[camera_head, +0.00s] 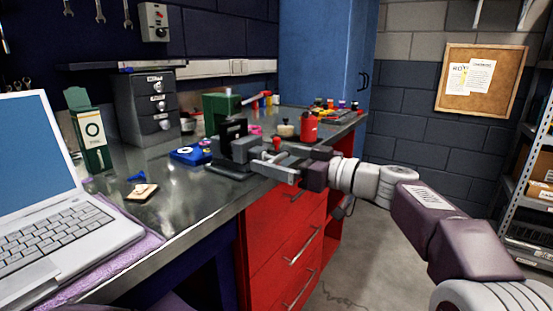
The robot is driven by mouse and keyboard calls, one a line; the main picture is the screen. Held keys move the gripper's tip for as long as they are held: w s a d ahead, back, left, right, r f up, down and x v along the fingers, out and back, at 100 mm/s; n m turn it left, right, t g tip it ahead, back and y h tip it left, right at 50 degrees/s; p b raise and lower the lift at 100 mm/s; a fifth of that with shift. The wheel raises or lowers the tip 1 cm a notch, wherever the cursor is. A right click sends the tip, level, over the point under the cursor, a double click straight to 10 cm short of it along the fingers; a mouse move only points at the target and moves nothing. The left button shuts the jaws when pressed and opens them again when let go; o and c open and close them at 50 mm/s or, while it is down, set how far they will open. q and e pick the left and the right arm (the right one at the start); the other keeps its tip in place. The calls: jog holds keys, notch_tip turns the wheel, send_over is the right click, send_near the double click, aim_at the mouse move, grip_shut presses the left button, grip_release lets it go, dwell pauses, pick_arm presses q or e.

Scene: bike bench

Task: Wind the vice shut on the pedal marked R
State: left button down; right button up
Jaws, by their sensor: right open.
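The dark grey vice (240,148) stands at the front edge of the metal bench, on a flat base. A black block (233,130) shows at its top; I cannot tell whether it is the pedal or a jaw, and no R mark is readable. My right gripper (265,163) reaches in from the right, open, with its grey fingers at the vice's front end. A small red knob (277,143) shows just above the fingers. The fingers overlap the vice's front, so I cannot tell whether they touch its handle. My left gripper is not in view.
A laptop (70,215) lies at the left on the bench (185,210). A blue item (190,155), a green box (220,108) and a drawer unit (147,108) stand behind and left of the vice. A red can (309,127) stands to the right. Red drawers (285,240) are below.

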jog(key=shift+w+a, duration=0.15)
jog(key=shift+a, duration=0.1)
jog(key=c, duration=1.4)
jog(key=shift+o, duration=0.2)
jog(key=shift+f+m+b, duration=0.15)
jog(key=shift+m+b, duration=0.75)
jog(key=shift+m, duration=0.3)
jog(key=shift+m+b, duration=0.4)
jog(key=shift+m, duration=0.7)
jog(key=shift+w+m, duration=0.1)
jog(key=shift+m, duration=1)
jog(key=o, duration=1.4)
jog(key=shift+d, duration=0.1)
jog(key=shift+c, duration=0.2)
